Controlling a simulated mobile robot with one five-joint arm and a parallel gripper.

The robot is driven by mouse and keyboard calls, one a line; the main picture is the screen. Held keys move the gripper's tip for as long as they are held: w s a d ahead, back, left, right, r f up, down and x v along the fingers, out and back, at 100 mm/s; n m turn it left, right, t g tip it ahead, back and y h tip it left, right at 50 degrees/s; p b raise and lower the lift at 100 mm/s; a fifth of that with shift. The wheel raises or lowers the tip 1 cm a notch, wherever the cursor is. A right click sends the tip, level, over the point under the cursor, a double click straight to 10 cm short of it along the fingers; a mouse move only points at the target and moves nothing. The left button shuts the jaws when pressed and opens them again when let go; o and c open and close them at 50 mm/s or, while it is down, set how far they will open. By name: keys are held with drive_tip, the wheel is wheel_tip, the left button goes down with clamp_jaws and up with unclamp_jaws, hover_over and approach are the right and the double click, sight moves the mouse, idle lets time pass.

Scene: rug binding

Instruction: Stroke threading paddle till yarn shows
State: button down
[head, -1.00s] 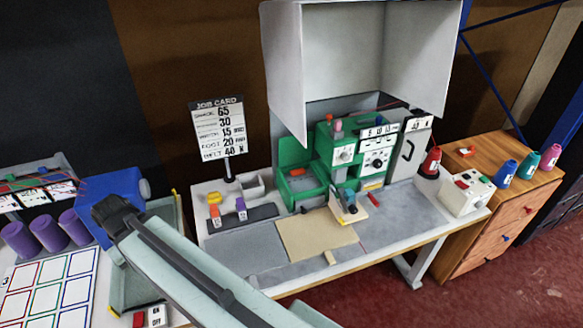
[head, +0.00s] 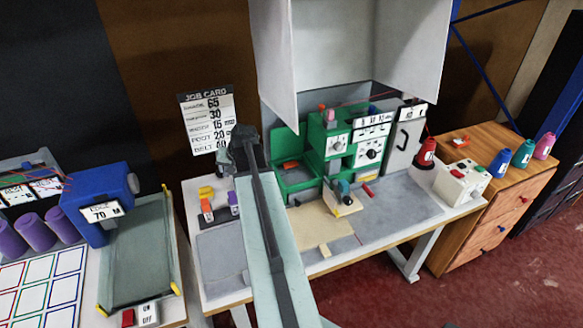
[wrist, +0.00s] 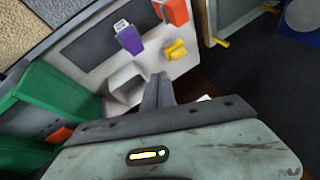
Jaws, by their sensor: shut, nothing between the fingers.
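The green machine (head: 335,150) stands on the right-hand bench, with dials on its front and an open green bay (head: 293,180) at its left. A small red lever (head: 368,190) shows at its lower right; I cannot tell which part is the threading paddle. A red yarn cone (head: 427,152) stands right of the machine. My gripper (head: 240,140) is shut and empty, left of the machine in the head view and in front of the job card. In the wrist view my gripper (wrist: 163,82) points past a grey open box (wrist: 126,84), with green machine parts (wrist: 45,95) at left.
An orange block (wrist: 176,12), a purple block (wrist: 131,40) and a yellow piece (wrist: 176,50) lie near the box. A white hood (head: 345,45) hangs above the machine. A blue unit (head: 100,205) and tray (head: 140,250) are at left. A wooden cabinet (head: 495,205) stands right.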

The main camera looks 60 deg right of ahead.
drive_tip(key=s+d+r+m+h, duration=0.1)
drive_tip(key=s+d, duration=0.3)
drive_tip(key=d, duration=0.4)
drive_tip(key=s+d+r+m+t+h, duration=0.1)
drive_tip(key=s+d, duration=0.3)
drive_tip(key=d, duration=0.4)
drive_tip(key=s+d+r+m+h, duration=0.1)
drive_tip(key=s+d+m+h, duration=0.1)
drive_tip(key=d, duration=0.7)
drive_tip(key=shift+s+r+m+t, duration=0.15)
drive_tip(key=shift+s+m+t, duration=0.1)
drive_tip(key=shift+s, duration=0.25)
drive_tip(key=shift+s+r+m+t, duration=0.15)
drive_tip(key=shift+s+m, duration=0.1)
drive_tip(key=shift+s, duration=0.2)
drive_tip(key=shift+f, duration=0.1)
drive_tip(key=b, duration=0.9)
approach(289, 162)
drive_tip(key=w+f, duration=0.1)
drive_tip(key=w+d, duration=0.1)
drive_tip(key=w+d+f, duration=0.1)
drive_tip(key=w, duration=0.1)
drive_tip(key=shift+d+f, duration=0.25)
drive_tip(key=shift+f, duration=0.1)
drive_tip(key=shift+f+b, duration=0.35)
drive_tip(key=shift+b, duration=0.05)
drive_tip(key=shift+f+b, duration=0.75)
drive_tip(key=shift+r, duration=0.15)
drive_tip(key=shift+r+p, duration=1)
drive_tip(key=shift+p, duration=0.15)
